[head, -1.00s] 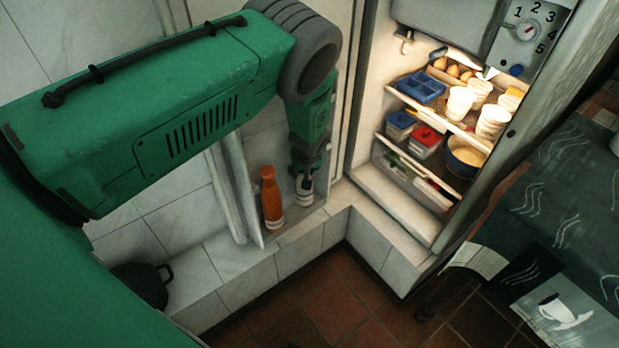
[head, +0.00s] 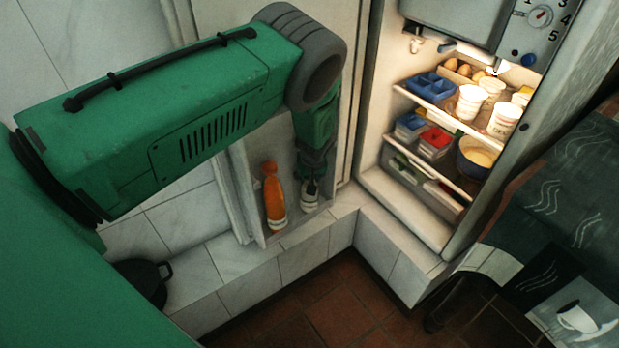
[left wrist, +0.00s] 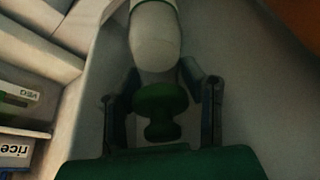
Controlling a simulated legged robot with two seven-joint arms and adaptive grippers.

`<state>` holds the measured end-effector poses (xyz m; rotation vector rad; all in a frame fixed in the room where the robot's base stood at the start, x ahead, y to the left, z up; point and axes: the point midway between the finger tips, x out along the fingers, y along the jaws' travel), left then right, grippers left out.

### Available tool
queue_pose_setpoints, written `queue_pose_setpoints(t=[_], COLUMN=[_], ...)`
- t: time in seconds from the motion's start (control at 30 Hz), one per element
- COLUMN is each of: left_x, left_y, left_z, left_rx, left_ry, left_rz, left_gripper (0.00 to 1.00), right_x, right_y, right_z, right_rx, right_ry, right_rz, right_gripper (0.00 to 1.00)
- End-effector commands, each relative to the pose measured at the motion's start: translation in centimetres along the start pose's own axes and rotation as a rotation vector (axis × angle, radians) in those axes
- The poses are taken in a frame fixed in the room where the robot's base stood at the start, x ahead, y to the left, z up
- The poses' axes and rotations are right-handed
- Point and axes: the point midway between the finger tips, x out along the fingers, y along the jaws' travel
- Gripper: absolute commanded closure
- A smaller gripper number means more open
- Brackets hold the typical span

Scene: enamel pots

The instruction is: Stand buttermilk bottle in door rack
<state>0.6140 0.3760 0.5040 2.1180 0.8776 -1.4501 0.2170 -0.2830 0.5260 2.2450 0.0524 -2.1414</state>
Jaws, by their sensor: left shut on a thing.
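The white buttermilk bottle (head: 309,202) is upright, or nearly so, low in the rack on the inside of the open fridge door, right of an orange bottle (head: 275,205). My left gripper (head: 311,183) reaches down from above and is shut on it. In the left wrist view, the bottle's pale body (left wrist: 156,38) and green cap (left wrist: 160,105) lie between the two fingers of my left gripper (left wrist: 163,100). I cannot tell whether its base touches the rack floor. The door rack (head: 300,226) shows at its front edge. My right gripper is not in view.
The lit fridge holds cups (head: 504,122), a blue tray (head: 431,87), a bowl (head: 478,157) and lidded boxes (head: 435,142). A tiled ledge (head: 305,245) runs below the door. A black pot (head: 147,282) stands at the lower left.

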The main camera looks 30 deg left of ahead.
Motion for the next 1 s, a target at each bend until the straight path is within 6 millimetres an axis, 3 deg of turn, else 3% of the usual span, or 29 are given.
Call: queue_pose_setpoints(t=[0.3, 0.33, 0.37, 0.4, 1.0], left_x=[0.09, 0.07, 0.05, 0.02, -0.35], left_y=[-0.03, -0.01, 0.02, 0.03, -0.05], left_z=[-0.16, -0.15, -0.13, -0.1, -0.17], left_rx=[-0.002, -0.002, -0.002, -0.002, -0.002], left_ry=[0.0, 0.0, 0.0, 0.0, -0.002], left_rz=[0.005, 0.005, 0.005, 0.004, 0.002], left_gripper=[1.0, 0.53, 0.43, 0.4, 0.4], right_x=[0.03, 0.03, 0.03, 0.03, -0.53], right_y=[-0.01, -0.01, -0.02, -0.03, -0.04], right_z=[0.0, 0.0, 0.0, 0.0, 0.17], right_rx=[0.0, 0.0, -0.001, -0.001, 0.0], right_ry=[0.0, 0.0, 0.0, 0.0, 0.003], right_rz=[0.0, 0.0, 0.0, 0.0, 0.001], right_gripper=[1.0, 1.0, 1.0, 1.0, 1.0])
